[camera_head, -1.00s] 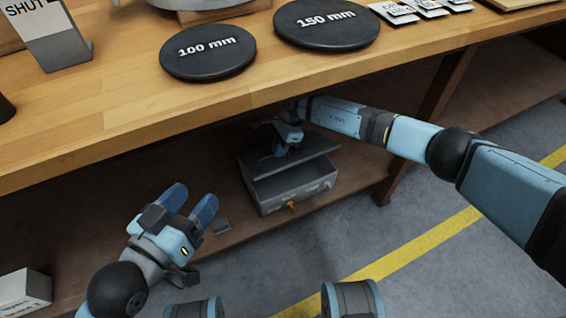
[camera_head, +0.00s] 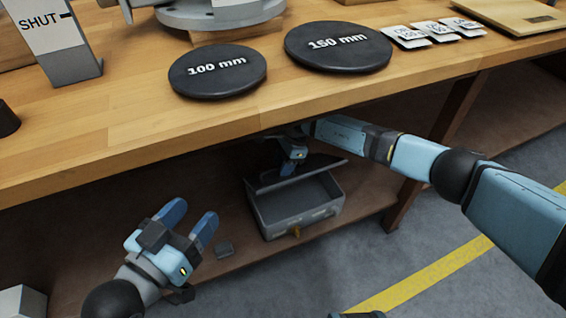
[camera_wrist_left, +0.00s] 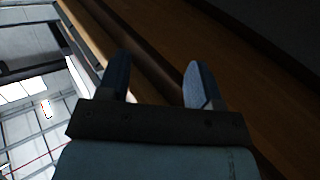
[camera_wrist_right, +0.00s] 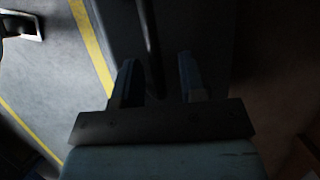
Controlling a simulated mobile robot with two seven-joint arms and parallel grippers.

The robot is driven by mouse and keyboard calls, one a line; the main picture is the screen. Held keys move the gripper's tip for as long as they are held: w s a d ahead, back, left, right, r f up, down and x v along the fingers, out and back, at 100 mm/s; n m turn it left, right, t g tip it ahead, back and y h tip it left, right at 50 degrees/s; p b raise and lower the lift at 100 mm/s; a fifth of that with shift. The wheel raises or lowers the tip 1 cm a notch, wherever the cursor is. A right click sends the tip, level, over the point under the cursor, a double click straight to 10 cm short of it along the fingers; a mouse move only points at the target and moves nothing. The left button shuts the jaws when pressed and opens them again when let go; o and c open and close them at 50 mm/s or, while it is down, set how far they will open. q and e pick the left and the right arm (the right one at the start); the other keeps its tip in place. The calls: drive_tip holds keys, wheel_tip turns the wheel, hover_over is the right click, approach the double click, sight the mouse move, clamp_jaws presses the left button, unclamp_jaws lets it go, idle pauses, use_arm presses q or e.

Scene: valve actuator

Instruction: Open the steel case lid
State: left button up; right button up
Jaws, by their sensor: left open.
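The grey steel case (camera_head: 300,219) sits on the low shelf under the workbench. Its lid (camera_head: 306,172) is raised at a tilt, and the empty-looking inside shows below it. A brass-coloured latch (camera_head: 296,231) is on the case front. My right gripper (camera_head: 289,170) is at the upper side of the lid, under the bench edge. In the right wrist view its fingers (camera_wrist_right: 157,82) stand a small way apart with a thin dark edge between them; I cannot tell whether they grip it. My left gripper (camera_head: 196,211) is open and empty, left of the case.
The wooden workbench (camera_head: 130,130) overhangs the shelf (camera_head: 364,205). Black discs marked 100 mm (camera_head: 218,72) and 150 mm (camera_head: 338,48) lie on the bench. A bench leg (camera_head: 435,150) stands right of the case.

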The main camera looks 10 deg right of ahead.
drive_tip(key=shift+r, duration=0.2)
drive_tip(key=p+v, duration=0.2)
drive_tip(key=v, duration=0.3)
drive_tip(key=shift+a, duration=0.1)
use_arm(q)
drive_tip(key=shift+w+a+r+m+t+h+b, duration=0.25)
drive_tip(key=shift+m+b, duration=0.25)
drive_tip(key=shift+b, duration=0.6)
drive_tip(key=shift+w+a+m+t+h+b, duration=0.15)
drive_tip(key=shift+w+m+b, duration=0.3)
drive_tip(key=shift+b, duration=0.6)
drive_tip(key=shift+w+a+r+m+t+h+b, duration=0.1)
drive_tip(key=shift+w+a+r+m+t+b, duration=0.15)
drive_tip(key=shift+m+b, duration=0.6)
use_arm(e)
drive_tip(key=w+d, duration=0.5)
drive_tip(key=d, duration=0.6)
use_arm(q)
drive_tip(key=shift+f+n, duration=0.1)
drive_tip(key=shift+n, duration=0.2)
use_arm(e)
drive_tip(key=shift+c, duration=0.5)
